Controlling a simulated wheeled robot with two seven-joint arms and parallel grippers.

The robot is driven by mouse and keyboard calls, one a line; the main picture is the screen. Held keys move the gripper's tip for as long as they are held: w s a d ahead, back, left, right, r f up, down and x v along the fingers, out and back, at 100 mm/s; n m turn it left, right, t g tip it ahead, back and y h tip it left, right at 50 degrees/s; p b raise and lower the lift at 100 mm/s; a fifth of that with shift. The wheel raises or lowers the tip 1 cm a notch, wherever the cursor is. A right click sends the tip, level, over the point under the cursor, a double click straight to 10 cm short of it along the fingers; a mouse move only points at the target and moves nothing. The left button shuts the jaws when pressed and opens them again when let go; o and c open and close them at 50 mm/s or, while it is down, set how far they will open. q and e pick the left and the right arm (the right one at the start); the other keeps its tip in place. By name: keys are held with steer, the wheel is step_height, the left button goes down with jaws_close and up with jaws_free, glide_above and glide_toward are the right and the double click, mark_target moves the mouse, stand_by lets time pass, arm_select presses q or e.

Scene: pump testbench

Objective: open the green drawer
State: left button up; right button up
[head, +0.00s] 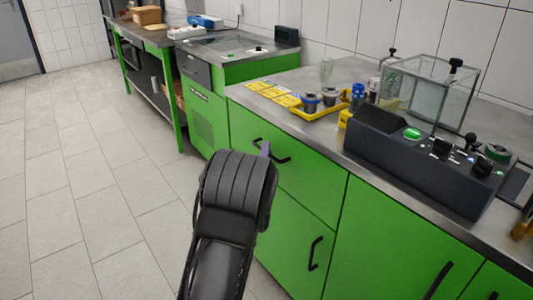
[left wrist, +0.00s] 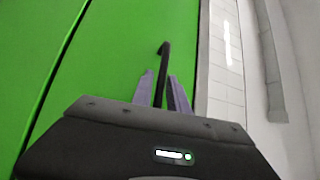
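The green drawer (head: 312,182) is the upper front of the cabinet under the worktop, and its face looks flush with the cabinet. Its black bar handle (head: 282,158) is partly hidden behind my left gripper (head: 265,149). In the left wrist view the green front (left wrist: 115,60) fills much of the picture, and the black handle (left wrist: 163,58) runs down between the two grey fingers of my left gripper (left wrist: 163,92). The fingers are apart, one on each side of the handle, with narrow gaps visible. My right gripper is not in view.
A green door (head: 285,235) with a black handle is below the drawer. The worktop (head: 300,80) above holds a yellow tray (head: 320,108), a dark control box (head: 415,165) and a clear tank (head: 425,90). The tiled floor (head: 100,220) at left is clear.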

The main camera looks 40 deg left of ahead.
arm_select(q)
steer(key=shift+c, duration=0.6)
jaws_close()
stand_by(0.7)
